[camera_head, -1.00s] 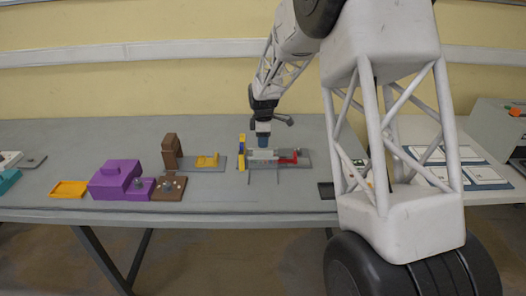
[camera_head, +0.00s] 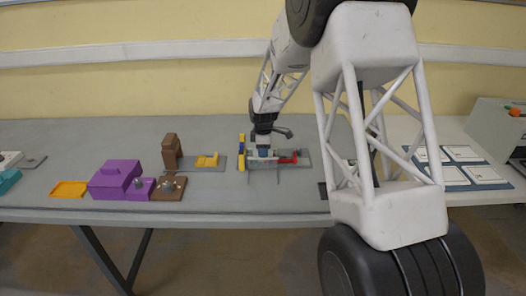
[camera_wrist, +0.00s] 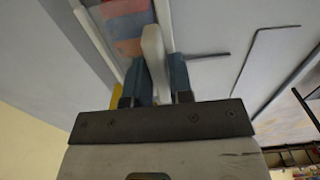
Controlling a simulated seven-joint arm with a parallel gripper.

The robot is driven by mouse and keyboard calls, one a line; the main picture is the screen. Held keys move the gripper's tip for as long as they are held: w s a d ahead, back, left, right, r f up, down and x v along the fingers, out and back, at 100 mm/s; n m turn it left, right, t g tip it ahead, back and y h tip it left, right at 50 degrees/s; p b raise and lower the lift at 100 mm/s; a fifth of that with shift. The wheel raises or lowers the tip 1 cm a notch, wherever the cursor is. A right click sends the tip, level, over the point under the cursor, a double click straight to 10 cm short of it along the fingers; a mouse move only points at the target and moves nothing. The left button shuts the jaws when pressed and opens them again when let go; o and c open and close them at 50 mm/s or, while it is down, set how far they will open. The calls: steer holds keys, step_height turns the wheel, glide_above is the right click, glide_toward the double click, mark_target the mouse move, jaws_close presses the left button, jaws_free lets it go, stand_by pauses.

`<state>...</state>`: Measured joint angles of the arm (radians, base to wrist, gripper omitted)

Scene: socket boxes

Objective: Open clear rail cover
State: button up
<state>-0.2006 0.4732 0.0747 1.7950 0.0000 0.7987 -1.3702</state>
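The rail fixture (camera_head: 305,163) lies on the grey table, with a red block (camera_head: 287,159) at its right part and a yellow and blue upright piece (camera_head: 241,152) at its left end. A clear cover cannot be made out for certain. My gripper (camera_head: 262,153) points down at the fixture's middle, its blue fingertips low among pale parts. In the wrist view, my gripper's two blue fingers (camera_wrist: 160,75) stand on either side of a white upright bar (camera_wrist: 153,55). The bar nearly fills the gap; whether the fingers press on it cannot be told. Red and blue-grey parts (camera_wrist: 127,25) show beyond.
Left of the fixture stand a brown block (camera_head: 170,151), a yellow piece (camera_head: 207,160) on a grey plate, a purple box (camera_head: 112,182) and a yellow tray (camera_head: 68,189). White cards (camera_head: 462,154) lie at the right. The table behind the fixture is clear.

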jaws_close()
steer(key=shift+s, duration=4.1)
steer(key=shift+o, duration=2.2)
jaws_free()
steer(key=shift+r, duration=0.15)
step_height(320, 180, up, 8)
steer(key=shift+f, duration=0.2)
